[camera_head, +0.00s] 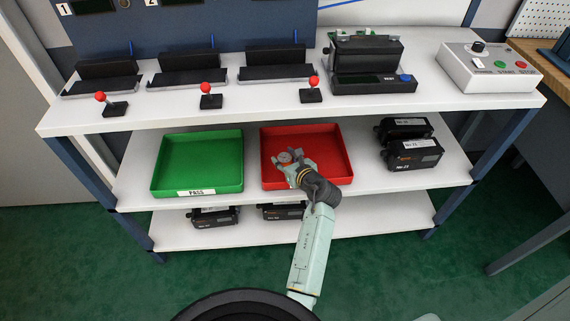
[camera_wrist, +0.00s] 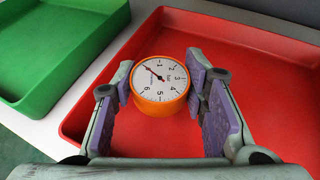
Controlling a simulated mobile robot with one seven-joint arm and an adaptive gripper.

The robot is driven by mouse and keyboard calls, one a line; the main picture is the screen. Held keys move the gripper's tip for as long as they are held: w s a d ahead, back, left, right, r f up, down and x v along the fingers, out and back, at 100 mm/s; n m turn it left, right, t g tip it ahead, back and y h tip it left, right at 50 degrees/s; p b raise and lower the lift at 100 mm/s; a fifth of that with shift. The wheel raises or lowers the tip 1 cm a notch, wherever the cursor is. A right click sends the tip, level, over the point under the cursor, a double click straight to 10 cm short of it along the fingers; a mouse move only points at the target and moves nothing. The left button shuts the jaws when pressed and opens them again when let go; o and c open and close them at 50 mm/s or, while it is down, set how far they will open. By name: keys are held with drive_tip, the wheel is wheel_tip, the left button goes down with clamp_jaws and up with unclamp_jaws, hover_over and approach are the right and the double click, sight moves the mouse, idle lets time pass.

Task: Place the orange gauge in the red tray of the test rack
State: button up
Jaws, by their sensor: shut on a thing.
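The orange gauge (camera_wrist: 160,86), round with a white dial, sits between the purple pads of my gripper (camera_wrist: 160,82) in the wrist view. The gripper is shut on it, and the dial faces the wrist camera. In the head view my gripper (camera_head: 291,162) is over the red tray (camera_head: 338,178), on the middle shelf of the rack. The tray's red floor (camera_wrist: 262,75) shows around the gauge in the wrist view. I cannot tell whether the gauge touches the floor.
A green tray (camera_head: 170,165) labelled PASS stands left of the red one. Black devices (camera_head: 412,150) sit to the right on the same shelf. The top shelf (camera_head: 230,112) is above, with red-knobbed levers and black fixtures. The red tray holds nothing else visible.

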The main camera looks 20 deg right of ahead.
sight(285, 165)
drive_tip(key=shift+f, duration=1.75)
drive_tip(key=shift+f, duration=0.2)
drive_tip(key=o, duration=1.2)
drive_tip(key=shift+r, duration=0.2)
drive_tip(key=shift+s+r, duration=0.1)
drive_tip(key=shift+s, duration=0.15)
drive_tip(key=b+v, duration=0.1)
drive_tip(key=v, duration=1)
drive_tip(key=shift+s+d+r, duration=0.15)
drive_tip(key=shift+r, duration=0.05)
